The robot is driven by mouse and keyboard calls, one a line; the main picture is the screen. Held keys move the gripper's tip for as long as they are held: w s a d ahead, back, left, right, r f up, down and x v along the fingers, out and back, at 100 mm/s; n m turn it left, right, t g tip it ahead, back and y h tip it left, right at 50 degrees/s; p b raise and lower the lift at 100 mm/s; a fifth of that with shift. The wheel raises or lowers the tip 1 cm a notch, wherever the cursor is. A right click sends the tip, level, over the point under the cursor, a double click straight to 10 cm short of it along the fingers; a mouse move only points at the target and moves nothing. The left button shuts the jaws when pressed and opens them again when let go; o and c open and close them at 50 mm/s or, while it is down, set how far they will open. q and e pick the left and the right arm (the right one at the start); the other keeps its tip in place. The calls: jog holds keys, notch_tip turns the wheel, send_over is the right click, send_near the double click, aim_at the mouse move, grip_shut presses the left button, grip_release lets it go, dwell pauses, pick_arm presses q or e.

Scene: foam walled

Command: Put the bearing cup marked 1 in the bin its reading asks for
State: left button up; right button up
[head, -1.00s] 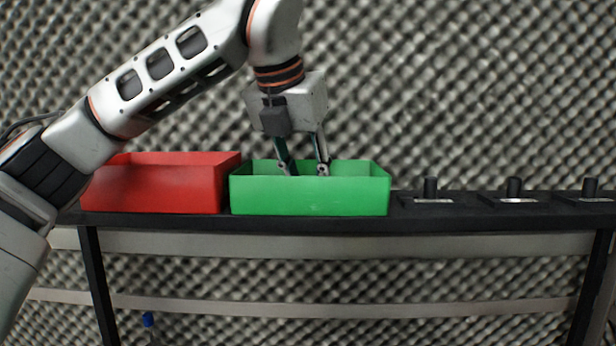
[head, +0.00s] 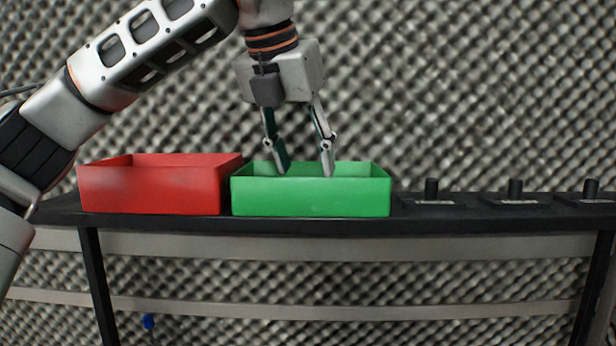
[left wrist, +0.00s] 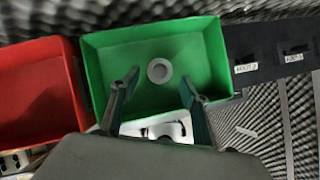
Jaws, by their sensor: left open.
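The green bin (head: 310,197) stands on the black shelf, right of the red bin (head: 155,190). A small pale round cup with a ring-shaped top (left wrist: 159,71) lies on the floor of the green bin (left wrist: 105,62) in the left wrist view. I cannot read a mark on it. The bin's front wall hides it in the head view. My left gripper (head: 305,171) points down over the green bin, its fingers spread and empty, tips near rim height. In the left wrist view its fingers (left wrist: 159,84) stand apart, with the cup visible beyond them. My right gripper is not in view.
Several black mounts with short posts stand on the shelf right of the green bin, such as the nearest one (head: 431,192). The red bin (left wrist: 40,95) is close beside the green one. Grey foam covers the wall behind.

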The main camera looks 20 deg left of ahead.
pick_arm(q)
jog(key=v, duration=0.7)
jog(key=shift+s+r, duration=0.15)
jog(key=shift+r, duration=0.15)
